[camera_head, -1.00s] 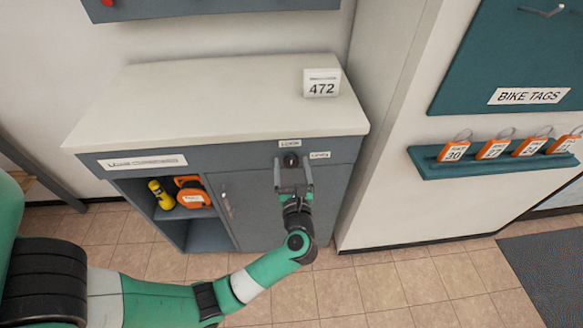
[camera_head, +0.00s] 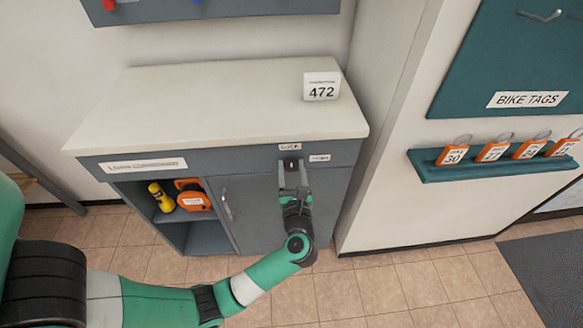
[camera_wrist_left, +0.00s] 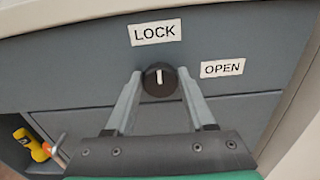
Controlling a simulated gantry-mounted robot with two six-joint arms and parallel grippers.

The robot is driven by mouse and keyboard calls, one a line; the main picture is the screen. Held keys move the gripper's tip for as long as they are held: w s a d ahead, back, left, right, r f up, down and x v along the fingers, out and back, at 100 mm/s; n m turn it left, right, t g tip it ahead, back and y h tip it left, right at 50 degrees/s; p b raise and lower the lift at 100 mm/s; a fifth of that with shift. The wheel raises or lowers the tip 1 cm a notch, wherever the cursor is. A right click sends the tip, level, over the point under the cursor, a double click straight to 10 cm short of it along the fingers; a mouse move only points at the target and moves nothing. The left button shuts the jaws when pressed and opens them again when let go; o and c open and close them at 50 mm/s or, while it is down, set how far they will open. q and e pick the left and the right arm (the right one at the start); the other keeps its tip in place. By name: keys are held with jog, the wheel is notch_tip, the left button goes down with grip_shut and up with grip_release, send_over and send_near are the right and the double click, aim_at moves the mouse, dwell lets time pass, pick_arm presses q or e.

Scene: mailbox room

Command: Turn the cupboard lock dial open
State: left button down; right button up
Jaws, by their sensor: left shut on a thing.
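The lock dial (camera_wrist_left: 160,79) is a small round black knob with a white pointer line on the cupboard front. Its line points up toward the LOCK label (camera_wrist_left: 155,32); the OPEN label (camera_wrist_left: 222,68) is to its right. My left gripper (camera_wrist_left: 158,84) is shut on the dial, with one grey finger on each side of it. In the head view the left gripper (camera_head: 291,166) reaches the dial at the front of the grey cupboard (camera_head: 262,205) and partly hides it. The cupboard door with its handle (camera_head: 227,205) is closed. My right gripper is not in view.
An open shelf left of the door holds a yellow flashlight (camera_head: 161,196) and an orange item (camera_head: 192,195). A 472 sign (camera_head: 321,87) stands on the pale countertop (camera_head: 215,106). Orange bike tags (camera_head: 493,152) sit on a teal rack at right. The floor in front is clear.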

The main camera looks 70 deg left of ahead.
pick_arm(q)
jog(key=shift+r+m+p, duration=0.2)
jog(key=shift+m+p, duration=0.5)
jog(key=shift+p, duration=0.2)
jog(key=m+p, duration=0.3)
jog(key=shift+w, duration=0.1)
jog(key=m+p, duration=0.3)
jog(key=m, duration=0.1)
jog(key=m+p, duration=0.1)
jog(key=m, duration=0.1)
jog(key=m+p, duration=0.2)
jog(key=shift+w+d+f+m, duration=0.1)
jog(key=shift+f+m, duration=0.05)
jog(key=shift+m, duration=0.15)
jog(key=m+p, duration=0.1)
jog(key=m, duration=0.1)
jog(key=m+p, duration=0.1)
jog(key=m, duration=0.1)
jog(key=shift+f+m, duration=0.2)
jog(key=shift+m, duration=0.1)
jog(key=shift+c, duration=1.3)
grip_release()
